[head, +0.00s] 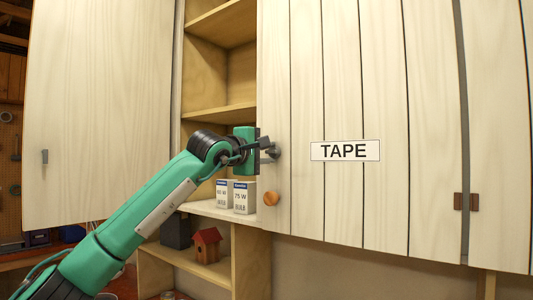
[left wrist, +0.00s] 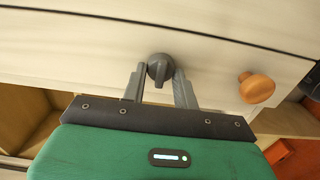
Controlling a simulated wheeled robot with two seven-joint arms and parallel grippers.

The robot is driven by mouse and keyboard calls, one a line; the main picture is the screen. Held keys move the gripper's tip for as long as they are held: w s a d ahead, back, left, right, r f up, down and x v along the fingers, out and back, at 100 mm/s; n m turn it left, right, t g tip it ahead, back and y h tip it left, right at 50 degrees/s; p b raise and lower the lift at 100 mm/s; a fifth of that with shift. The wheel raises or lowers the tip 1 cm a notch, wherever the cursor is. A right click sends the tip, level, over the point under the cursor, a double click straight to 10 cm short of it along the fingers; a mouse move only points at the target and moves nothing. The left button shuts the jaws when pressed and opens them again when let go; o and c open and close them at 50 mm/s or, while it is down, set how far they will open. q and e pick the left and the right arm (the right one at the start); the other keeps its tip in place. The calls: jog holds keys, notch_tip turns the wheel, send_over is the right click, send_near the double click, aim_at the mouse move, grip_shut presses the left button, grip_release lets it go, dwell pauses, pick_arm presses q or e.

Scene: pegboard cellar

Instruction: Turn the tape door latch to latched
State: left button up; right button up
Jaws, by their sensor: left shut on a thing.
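The tape door (head: 375,205) is a pale plank door with a TAPE label (head: 345,151). Its dark grey latch (head: 274,152) sits near the door's left edge, above a round wooden knob (head: 271,198). My left gripper (head: 266,149) is at the latch, partly covering it. In the left wrist view, the fingers of my left gripper (left wrist: 161,82) are on either side of the latch (left wrist: 160,68), shut on it. The latch's grip bar points toward my palm there. The wooden knob (left wrist: 257,87) is to the right, clear of the fingers. My right gripper is not in view.
Open shelves (head: 222,115) lie left of the tape door, with two bulb boxes (head: 243,197) and a red birdhouse (head: 207,245) lower down. Another pale door (head: 95,110) stands at the left. A hinge (head: 466,202) shows on the right.

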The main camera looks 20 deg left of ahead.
pick_arm(q)
jog(key=o, duration=0.9)
jog(key=shift+d, duration=0.1)
jog(key=shift+o, duration=0.2)
jog(key=b+v, duration=0.6)
jog(key=v, duration=0.7)
jog(key=shift+s+b, duration=0.35)
jog(key=shift+s, duration=0.05)
jog(key=shift+f, duration=0.1)
